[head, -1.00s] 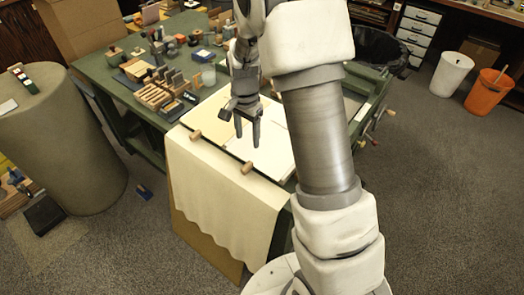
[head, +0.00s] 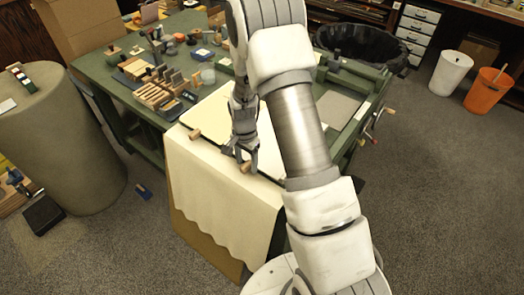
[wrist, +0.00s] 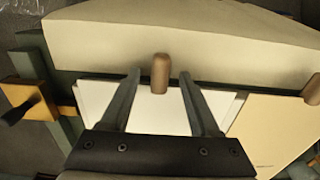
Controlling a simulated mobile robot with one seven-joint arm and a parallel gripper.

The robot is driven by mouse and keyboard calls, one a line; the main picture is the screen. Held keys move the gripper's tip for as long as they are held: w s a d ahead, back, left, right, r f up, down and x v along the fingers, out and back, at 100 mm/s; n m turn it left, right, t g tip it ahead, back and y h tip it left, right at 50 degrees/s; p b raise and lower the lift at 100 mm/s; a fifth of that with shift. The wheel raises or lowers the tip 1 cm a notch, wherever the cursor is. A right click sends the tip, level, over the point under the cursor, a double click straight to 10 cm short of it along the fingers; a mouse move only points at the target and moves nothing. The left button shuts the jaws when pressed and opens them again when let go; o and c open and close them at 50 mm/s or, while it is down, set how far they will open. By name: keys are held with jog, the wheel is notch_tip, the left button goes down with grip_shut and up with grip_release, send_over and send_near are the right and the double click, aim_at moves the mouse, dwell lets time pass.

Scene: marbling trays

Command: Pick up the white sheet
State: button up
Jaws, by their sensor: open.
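The white sheet (wrist: 158,116) lies flat near the table's draped edge. In the wrist view its near part is hidden by my gripper's body, and in the head view my arm covers most of it. My gripper (wrist: 160,77) is open over the sheet, one finger on each side of a wooden peg at the sheet's edge. The peg (wrist: 160,72) stands between the fingertips with gaps on both sides. In the head view my gripper (head: 244,158) is low at the table's front edge; whether it touches the sheet, I cannot tell.
A cream cloth (head: 222,200) hangs over the table front. A second wooden peg (head: 195,135) and a cream board (wrist: 272,128) lie beside the sheet. Wooden racks (head: 158,92) and small tools crowd the back left of the green table (head: 105,85). A grey tray (head: 338,108) lies right.

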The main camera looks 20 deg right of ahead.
grip_shut()
dwell(0.3)
dwell(0.3)
